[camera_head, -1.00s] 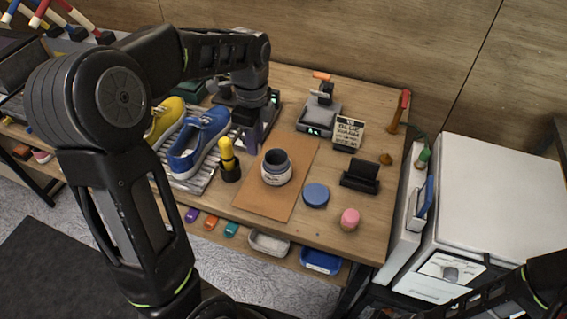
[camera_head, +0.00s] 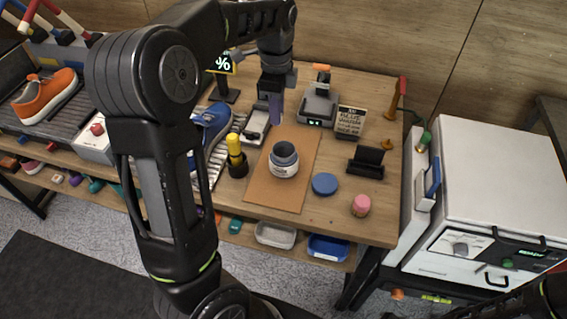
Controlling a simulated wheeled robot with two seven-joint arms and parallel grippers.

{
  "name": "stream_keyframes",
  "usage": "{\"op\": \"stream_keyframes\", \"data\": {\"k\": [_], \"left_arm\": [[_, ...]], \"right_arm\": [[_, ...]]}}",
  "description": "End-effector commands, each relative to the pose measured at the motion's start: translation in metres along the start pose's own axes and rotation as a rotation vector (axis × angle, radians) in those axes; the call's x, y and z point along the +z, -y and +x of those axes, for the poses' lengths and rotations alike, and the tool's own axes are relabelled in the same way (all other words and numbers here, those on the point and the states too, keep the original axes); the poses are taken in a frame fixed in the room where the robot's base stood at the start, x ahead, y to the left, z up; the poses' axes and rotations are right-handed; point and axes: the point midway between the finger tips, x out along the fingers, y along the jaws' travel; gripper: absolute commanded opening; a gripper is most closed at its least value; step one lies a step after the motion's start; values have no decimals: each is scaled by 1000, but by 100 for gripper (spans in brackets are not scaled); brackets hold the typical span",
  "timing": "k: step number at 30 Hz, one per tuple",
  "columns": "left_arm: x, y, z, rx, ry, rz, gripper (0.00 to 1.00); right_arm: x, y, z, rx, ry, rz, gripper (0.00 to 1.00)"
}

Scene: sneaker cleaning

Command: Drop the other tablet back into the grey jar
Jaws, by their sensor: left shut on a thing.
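The grey jar (camera_head: 284,168) stands upright and open on the brown mat (camera_head: 263,188), with a dark opening and a pale label band. Its round blue lid (camera_head: 325,184) lies apart on the table to the right of the mat. My left gripper (camera_head: 276,112) points down behind the jar and a little left of it, apart from it. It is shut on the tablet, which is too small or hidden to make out. The jar's inside is too dark to read. My right gripper is not in view; only part of my right arm shows at the lower right.
A yellow-topped bottle (camera_head: 235,155) stands left of the mat, beside the blue sneaker (camera_head: 211,125). A white machine (camera_head: 498,190) is beyond the table.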

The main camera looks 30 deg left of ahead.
Motion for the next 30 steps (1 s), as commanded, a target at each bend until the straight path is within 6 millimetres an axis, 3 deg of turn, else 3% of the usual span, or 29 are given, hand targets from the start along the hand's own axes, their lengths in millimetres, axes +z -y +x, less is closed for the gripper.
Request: {"op": "stream_keyframes", "data": {"k": [3, 10, 23, 24, 30], "left_arm": [[0, 0, 19, 0, 0, 1, 0], [0, 0, 43, 1, 0, 1, 0], [0, 0, 48, 1, 0, 1, 0], [0, 0, 48, 1, 0, 1, 21], [0, 0, 48, 1, 0, 1, 38]], "right_arm": [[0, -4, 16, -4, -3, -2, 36], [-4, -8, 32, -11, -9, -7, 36], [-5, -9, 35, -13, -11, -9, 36], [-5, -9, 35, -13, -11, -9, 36], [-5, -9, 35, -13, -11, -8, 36]]}}
